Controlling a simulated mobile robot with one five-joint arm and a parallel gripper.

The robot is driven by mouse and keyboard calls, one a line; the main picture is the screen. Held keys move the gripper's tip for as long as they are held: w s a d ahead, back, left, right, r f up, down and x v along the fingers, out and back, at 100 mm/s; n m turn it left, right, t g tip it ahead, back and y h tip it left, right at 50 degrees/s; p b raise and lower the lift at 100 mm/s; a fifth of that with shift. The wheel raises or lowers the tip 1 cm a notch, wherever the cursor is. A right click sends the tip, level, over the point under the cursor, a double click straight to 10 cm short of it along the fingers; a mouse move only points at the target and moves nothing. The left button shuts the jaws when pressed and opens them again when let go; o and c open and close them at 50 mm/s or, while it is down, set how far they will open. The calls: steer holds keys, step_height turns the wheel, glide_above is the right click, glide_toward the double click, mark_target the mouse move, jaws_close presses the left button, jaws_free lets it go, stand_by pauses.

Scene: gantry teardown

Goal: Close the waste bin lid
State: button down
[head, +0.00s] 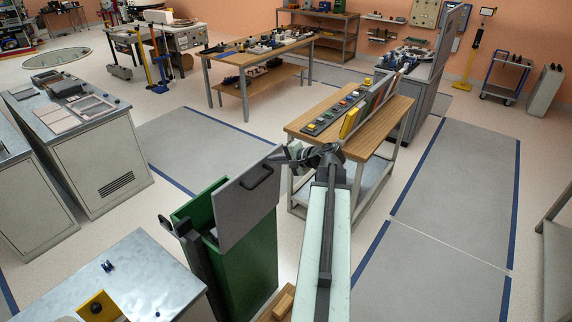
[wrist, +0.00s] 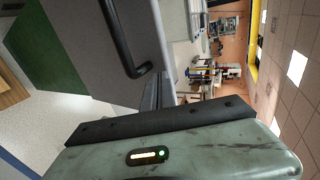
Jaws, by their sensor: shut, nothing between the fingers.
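The green waste bin (head: 250,250) stands at the centre front of the head view. Its grey lid (head: 240,212) is raised and stands steeply tilted at the bin's top, with part of the opening showing behind it. A dark bar handle (head: 257,176) is on the lid's face. In the wrist view the lid (wrist: 85,60) fills the upper left, with the black handle (wrist: 122,42) close by. My gripper (head: 283,156) is shut and empty at the lid's upper right corner. I cannot tell whether it touches the lid. The fingertips are partly hidden.
A metal-topped bench (head: 150,265) is at the front left, and a grey cabinet (head: 105,165) is farther left. Floor mats (head: 450,190) to the right are clear.

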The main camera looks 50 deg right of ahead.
steer(key=shift+w, duration=0.5)
steer(key=shift+r, duration=0.1)
